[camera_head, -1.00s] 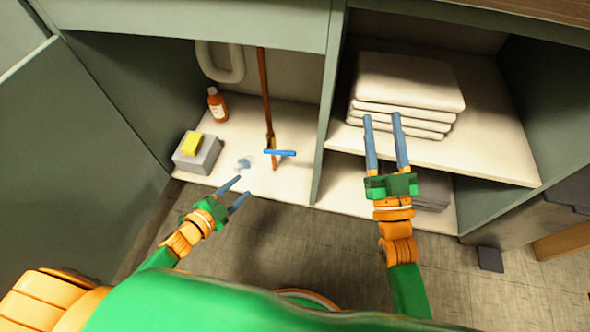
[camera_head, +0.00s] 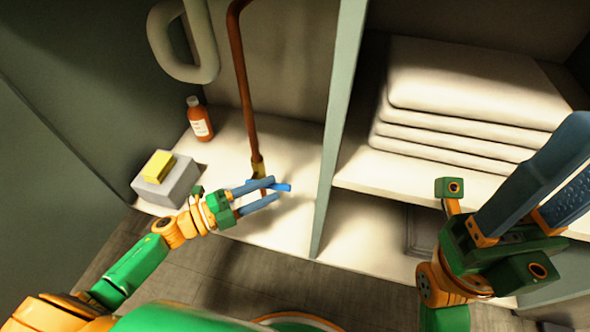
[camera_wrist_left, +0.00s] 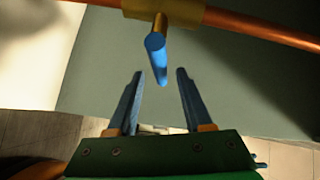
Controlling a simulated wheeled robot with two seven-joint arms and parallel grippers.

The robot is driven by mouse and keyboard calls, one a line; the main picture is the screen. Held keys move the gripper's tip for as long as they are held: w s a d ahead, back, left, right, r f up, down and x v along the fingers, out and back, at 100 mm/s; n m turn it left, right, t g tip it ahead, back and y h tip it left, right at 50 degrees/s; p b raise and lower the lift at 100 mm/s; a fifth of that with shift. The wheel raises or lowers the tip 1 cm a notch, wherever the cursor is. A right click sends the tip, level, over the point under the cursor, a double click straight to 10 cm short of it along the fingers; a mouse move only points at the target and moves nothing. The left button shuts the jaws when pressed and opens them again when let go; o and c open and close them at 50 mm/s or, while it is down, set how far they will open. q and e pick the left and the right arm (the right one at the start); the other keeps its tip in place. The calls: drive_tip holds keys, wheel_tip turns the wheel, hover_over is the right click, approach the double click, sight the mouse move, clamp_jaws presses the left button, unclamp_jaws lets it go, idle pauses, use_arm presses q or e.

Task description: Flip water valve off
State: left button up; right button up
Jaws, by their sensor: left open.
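In the left wrist view, the blue handle (camera_wrist_left: 156,50) points toward the camera, lined up with the gap between the open fingertips (camera_wrist_left: 160,72). It shows no finger touching it. My right gripper (camera_head: 572,150) looks open and empty, in front of the right bay.
A brown bottle (camera_head: 199,120) and a grey block (camera_head: 165,185) with a yellow sponge (camera_head: 157,166) stand left of the pipe. A white drain pipe (camera_head: 184,45) hangs behind. A divider (camera_head: 338,120) separates the right bay with folded white towels (camera_head: 470,95).

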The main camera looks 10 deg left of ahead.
sight(283, 185)
use_arm(q)
drive_tip(key=b+x, duration=0.1)
drive_tip(key=x, duration=0.5)
drive_tip(key=shift+d+b, duration=0.2)
drive_tip(key=shift+b, duration=0.1)
clamp_jaws()
drive_tip(key=shift+r, duration=0.1)
idle(0.8)
